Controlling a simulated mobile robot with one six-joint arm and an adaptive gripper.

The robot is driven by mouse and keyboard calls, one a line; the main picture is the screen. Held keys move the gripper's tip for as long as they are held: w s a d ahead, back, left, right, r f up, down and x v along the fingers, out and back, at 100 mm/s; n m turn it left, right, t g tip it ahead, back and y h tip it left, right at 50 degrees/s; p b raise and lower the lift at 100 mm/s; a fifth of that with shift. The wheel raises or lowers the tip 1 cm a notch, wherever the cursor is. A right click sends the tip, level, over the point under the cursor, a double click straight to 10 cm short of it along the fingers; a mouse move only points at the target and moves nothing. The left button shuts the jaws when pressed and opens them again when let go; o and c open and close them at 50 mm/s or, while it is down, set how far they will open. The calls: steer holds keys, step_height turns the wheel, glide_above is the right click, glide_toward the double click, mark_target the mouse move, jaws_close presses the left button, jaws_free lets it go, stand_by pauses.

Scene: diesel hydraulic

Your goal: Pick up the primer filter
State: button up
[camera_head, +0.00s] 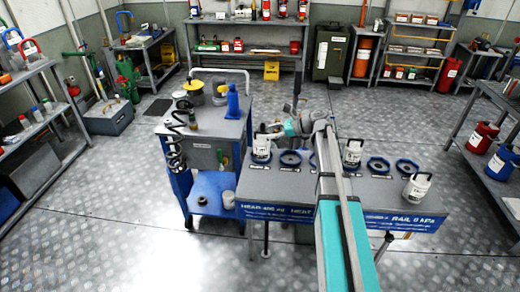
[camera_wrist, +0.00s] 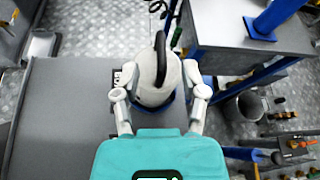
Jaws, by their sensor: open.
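A white canister with a black loop handle (camera_head: 261,152) stands upright at the left end of the grey bench. It looks like a filter, but its label is too small to read. In the wrist view the same canister (camera_wrist: 155,84) fills the space ahead of my palm. My gripper (camera_wrist: 160,97) is open, with one finger on each side of the canister; whether the fingers touch it I cannot tell. In the head view my gripper (camera_head: 268,131) is at the canister's top, partly hidden by my own arm. Two similar white canisters stand farther right, one mid-bench (camera_head: 352,154) and one at the right (camera_head: 416,190).
Blue ring holders (camera_head: 290,159) sit on the grey bench (camera_head: 315,186) between the canisters. A grey cart (camera_head: 205,128) with a blue bottle (camera_head: 233,103) and hoses stands close on the left. The floor in front is clear.

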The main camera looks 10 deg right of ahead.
mark_target(261, 133)
steer(key=shift+b+x, duration=0.7)
steer(key=shift+x, duration=1.7)
steer(key=shift+w+r, duration=0.1)
jaws_close()
